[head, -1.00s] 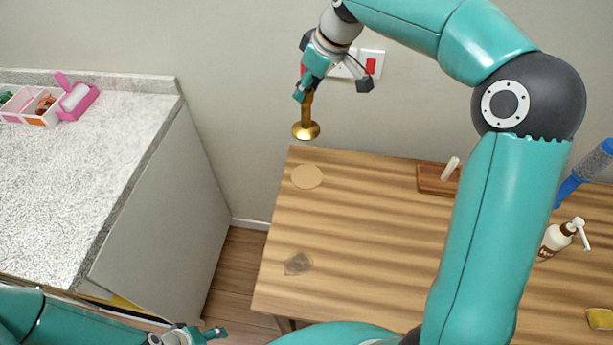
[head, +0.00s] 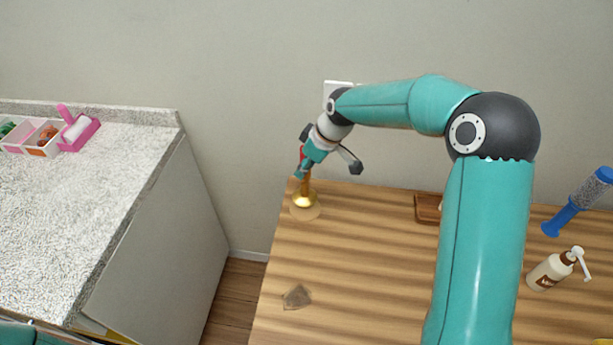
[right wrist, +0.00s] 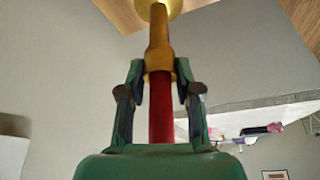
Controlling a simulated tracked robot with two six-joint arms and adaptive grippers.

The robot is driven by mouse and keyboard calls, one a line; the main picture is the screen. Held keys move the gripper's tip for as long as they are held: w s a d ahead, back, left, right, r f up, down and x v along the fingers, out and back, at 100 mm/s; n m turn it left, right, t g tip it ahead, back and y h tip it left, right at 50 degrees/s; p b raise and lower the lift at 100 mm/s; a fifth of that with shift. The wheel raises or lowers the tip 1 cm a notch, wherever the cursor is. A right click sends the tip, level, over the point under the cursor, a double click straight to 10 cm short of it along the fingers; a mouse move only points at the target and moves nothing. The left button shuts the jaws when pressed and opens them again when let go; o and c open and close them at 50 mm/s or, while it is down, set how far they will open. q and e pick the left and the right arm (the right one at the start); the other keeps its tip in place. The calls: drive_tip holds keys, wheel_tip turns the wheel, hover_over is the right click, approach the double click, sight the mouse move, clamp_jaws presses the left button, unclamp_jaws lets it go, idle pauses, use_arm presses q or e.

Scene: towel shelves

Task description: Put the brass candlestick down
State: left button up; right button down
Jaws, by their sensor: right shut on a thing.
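The brass candlestick (head: 304,198) stands upright at the far left corner of the wooden table, over a pale round spot (head: 312,213). Its base looks to be at or just above the table; I cannot tell if it touches. My right gripper (head: 303,173) is shut on it from above. In the right wrist view the brass stem (right wrist: 158,45) and a red candle (right wrist: 161,105) lie between the two fingers (right wrist: 159,82), with the golden base at the top edge. My left gripper is out of view.
The wooden table (head: 375,270) is mostly bare at the left, with a dark grey patch (head: 297,296). A wooden tray (head: 427,208), a pump bottle (head: 553,270) and a blue-ended bottle (head: 577,203) are to the right. A speckled counter (head: 75,200) stands left, across a gap.

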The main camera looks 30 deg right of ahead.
sight(305, 183)
wheel_tip(305, 183, down, 4)
drive_tip(key=shift+r+p, duration=0.15)
drive_tip(key=shift+p, duration=0.15)
drive_tip(key=shift+f, duration=0.4)
drive_tip(key=shift+f, duration=0.1)
drive_tip(key=c, duration=0.8)
unclamp_jaws()
